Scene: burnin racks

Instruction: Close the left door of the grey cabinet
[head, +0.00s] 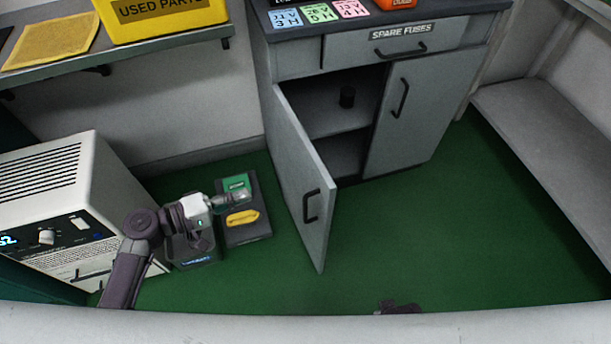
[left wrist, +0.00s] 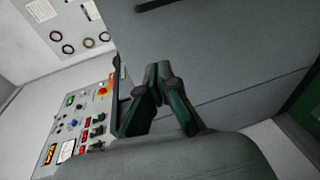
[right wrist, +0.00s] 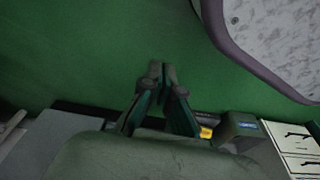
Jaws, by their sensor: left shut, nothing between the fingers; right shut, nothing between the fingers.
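The grey cabinet (head: 425,105) stands at the back. Its left door (head: 306,180) is swung open toward me, with a dark bar handle (head: 312,205) on its outer face. The right door (head: 405,110) is shut. My left gripper (head: 243,196) is shut and empty, left of the open door and apart from it in the head view. In the left wrist view its fingers (left wrist: 160,72) point at a large grey panel. My right gripper (right wrist: 164,72) is shut and empty over the green floor; only a bit of that arm shows at the head view's bottom edge.
A dark box with a yellow part (head: 243,217) lies on the floor below my left gripper. A white instrument (head: 60,180) stands at the left. A grey bench (head: 550,130) is at the right. Green floor before the cabinet is clear.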

